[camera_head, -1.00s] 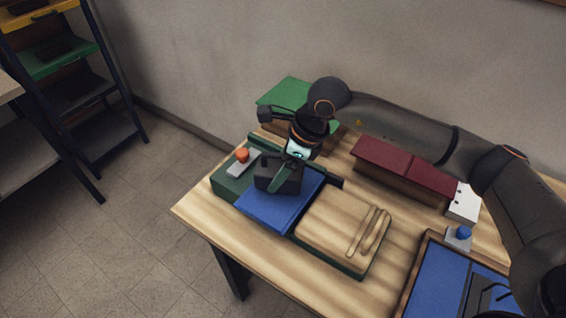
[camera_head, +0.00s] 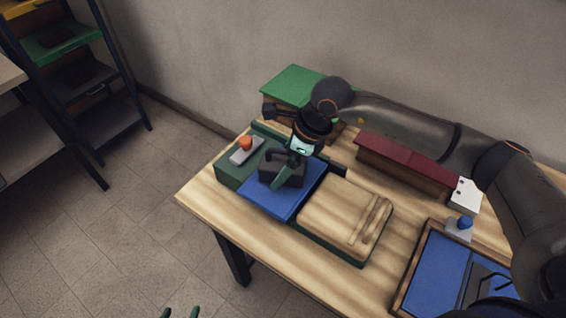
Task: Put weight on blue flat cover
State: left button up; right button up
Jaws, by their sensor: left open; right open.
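The blue flat cover (camera_head: 283,205) lies on a dark green base, left of a tan folded cover. The weight, a dark block with a handle (camera_head: 270,172), stands on the blue cover toward its back left part. My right gripper (camera_head: 287,177) is open at the weight, with a green finger in front of it; the other finger is hidden. I cannot tell whether the fingers touch the weight. My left gripper (camera_head: 180,312) shows only its two green fingertips, apart and empty, at the bottom edge, off the table's front left side.
The tan cover (camera_head: 338,212) lies right of the blue one. An orange-knobbed grey plate (camera_head: 246,152) sits on the base's left. Behind are a green-topped block (camera_head: 294,85) and a maroon box (camera_head: 405,160). A blue-floored tray (camera_head: 437,268) and blue-knobbed block (camera_head: 461,229) are at right.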

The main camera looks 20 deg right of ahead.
jog(key=v, duration=1.2)
jog(key=shift+r, duration=0.1)
